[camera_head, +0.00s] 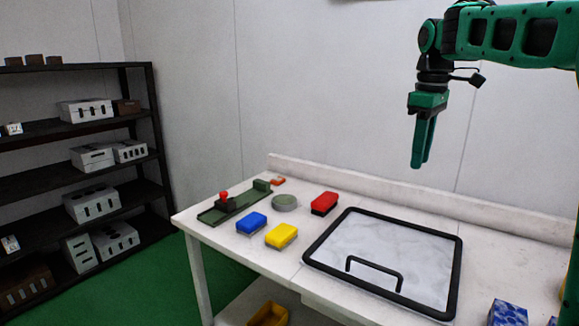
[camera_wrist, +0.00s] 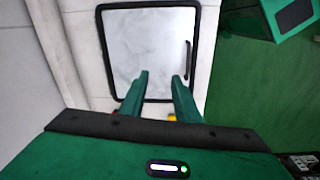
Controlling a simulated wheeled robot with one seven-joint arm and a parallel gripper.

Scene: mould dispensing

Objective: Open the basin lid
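The basin lid (camera_head: 400,252) is a white marbled panel in a black frame, lying flat and closed on the right part of the table. Its black bar handle (camera_head: 375,268) is on the near side. In the wrist view the lid (camera_wrist: 145,45) lies beyond the fingers, with the handle (camera_wrist: 188,60) along its right edge. My gripper (camera_head: 418,165) hangs above the back of the table, well above the lid and clear of the handle. In the wrist view its two green fingers (camera_wrist: 158,82) are apart with nothing between them.
On the white table (camera_head: 290,262), left of the lid, are a blue block (camera_head: 251,223), a yellow block (camera_head: 281,236), a red block (camera_head: 324,203), a round grey-green dish (camera_head: 285,202) and a green rail fixture (camera_head: 235,206). A blue patterned box (camera_head: 507,314) stands near right. Shelves (camera_head: 82,128) stand left.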

